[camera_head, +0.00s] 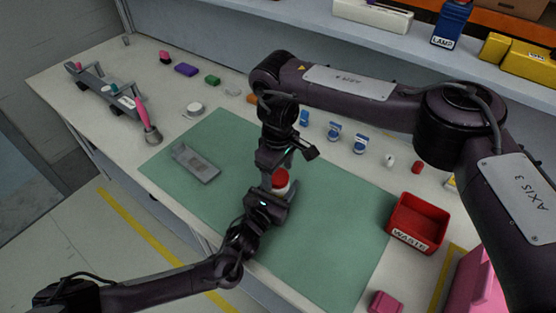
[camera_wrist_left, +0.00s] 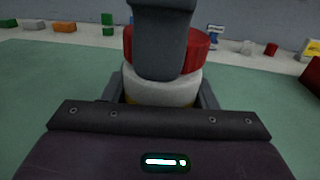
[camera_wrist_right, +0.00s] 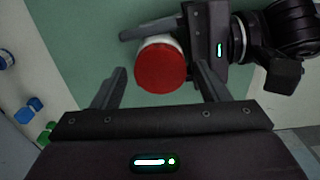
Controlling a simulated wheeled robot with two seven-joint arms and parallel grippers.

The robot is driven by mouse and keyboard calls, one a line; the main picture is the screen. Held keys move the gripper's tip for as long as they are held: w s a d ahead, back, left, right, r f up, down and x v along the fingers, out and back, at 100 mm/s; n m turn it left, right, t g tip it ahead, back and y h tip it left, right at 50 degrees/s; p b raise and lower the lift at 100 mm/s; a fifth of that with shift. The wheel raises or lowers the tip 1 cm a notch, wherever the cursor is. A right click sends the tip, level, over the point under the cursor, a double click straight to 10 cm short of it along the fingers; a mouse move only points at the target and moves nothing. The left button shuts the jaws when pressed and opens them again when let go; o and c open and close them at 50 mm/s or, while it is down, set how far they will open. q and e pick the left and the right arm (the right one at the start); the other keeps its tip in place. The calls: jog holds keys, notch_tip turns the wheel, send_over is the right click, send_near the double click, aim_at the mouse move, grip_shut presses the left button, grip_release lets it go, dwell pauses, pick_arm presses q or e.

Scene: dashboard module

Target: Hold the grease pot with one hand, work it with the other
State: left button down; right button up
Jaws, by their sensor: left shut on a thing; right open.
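The grease pot (camera_head: 281,183) has a white body and a red lid, and stands on the green mat (camera_head: 330,235). My left gripper (camera_head: 277,192) is shut on its white body; the left wrist view shows the body (camera_wrist_left: 160,88) between the fingers under the red lid (camera_wrist_left: 197,50). My right gripper (camera_head: 290,158) is above and behind the pot. In the right wrist view its fingers (camera_wrist_right: 165,85) are open, apart from the red lid (camera_wrist_right: 162,68), which shows between and beyond them. In the left wrist view a grey finger-like part hides the middle of the lid.
A grey plate (camera_head: 195,163) lies on the mat at left. A red waste bin (camera_head: 417,222) stands at right, with a pink block (camera_head: 384,303) near the front. A grey rack (camera_head: 100,88) and a pink-handled brush (camera_head: 146,120) are at far left. Several small parts line the back.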

jog(key=shift+f, duration=0.3)
jog(key=c, duration=1)
jog(key=n, duration=0.6)
jog(key=shift+n, duration=0.3)
jog(key=n, duration=1)
jog(key=shift+n, duration=0.4)
jog(key=n, duration=0.4)
jog(key=shift+r, duration=0.1)
jog(key=n, duration=0.7)
jog(key=shift+w, duration=0.1)
